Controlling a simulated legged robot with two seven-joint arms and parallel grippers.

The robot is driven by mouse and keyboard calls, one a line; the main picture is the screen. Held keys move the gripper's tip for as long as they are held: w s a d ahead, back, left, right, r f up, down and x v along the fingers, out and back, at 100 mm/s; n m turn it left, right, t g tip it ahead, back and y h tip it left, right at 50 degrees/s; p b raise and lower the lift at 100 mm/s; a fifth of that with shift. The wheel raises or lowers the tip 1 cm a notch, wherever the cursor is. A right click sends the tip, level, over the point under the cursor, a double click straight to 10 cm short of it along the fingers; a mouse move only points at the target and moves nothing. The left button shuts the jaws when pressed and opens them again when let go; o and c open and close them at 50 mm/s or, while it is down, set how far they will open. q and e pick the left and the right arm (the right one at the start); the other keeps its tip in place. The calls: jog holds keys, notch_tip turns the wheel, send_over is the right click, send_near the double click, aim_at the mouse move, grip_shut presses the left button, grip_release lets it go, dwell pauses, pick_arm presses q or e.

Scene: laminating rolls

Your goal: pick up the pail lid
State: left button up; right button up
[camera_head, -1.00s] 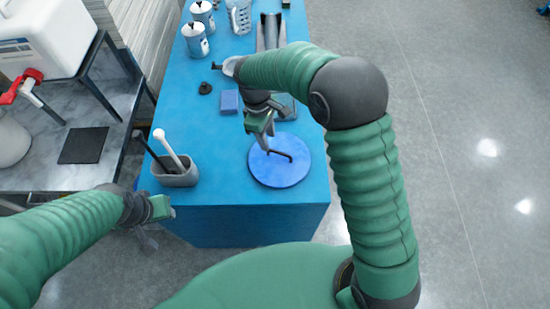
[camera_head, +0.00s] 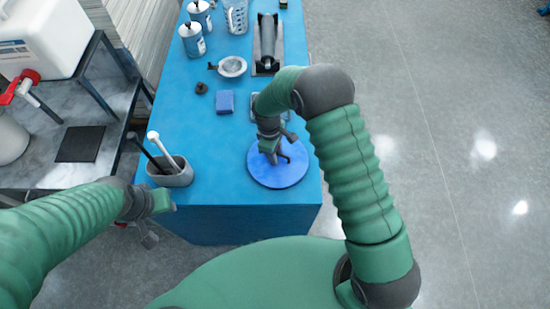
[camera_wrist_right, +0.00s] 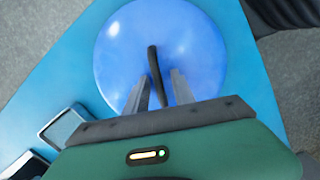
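The pail lid (camera_head: 278,180) is a round blue disc lying flat on the blue table near its front edge. Its dark bar handle (camera_wrist_right: 153,58) stands out across the middle in the right wrist view, where the lid (camera_wrist_right: 205,50) fills the upper centre. My right gripper (camera_head: 273,157) is over the lid, pointing down. In the wrist view its two fingers (camera_wrist_right: 159,88) are apart, one on each side of the handle's near end; contact is not clear. My left gripper (camera_head: 149,237) hangs off the table's front left corner, and its fingers are too small to read.
A grey holder (camera_head: 172,177) with a white and a black tool stands left of the lid. Behind are a blue sponge (camera_head: 225,102), a metal strainer (camera_head: 232,67), a roller on a tray (camera_head: 267,45) and white cans (camera_head: 192,40). The table between holder and lid is clear.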

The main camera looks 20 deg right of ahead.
jog(key=shift+s, duration=0.1)
jog(key=shift+c, duration=1.2)
jog(key=shift+a, duration=0.2)
jog(key=shift+c, duration=1.1)
jog(key=shift+a, duration=0.7)
grip_shut()
pick_arm(q)
jog(key=shift+a+f, duration=0.15)
jog(key=shift+a, duration=0.7)
pick_arm(e)
jog(key=shift+d, duration=0.1)
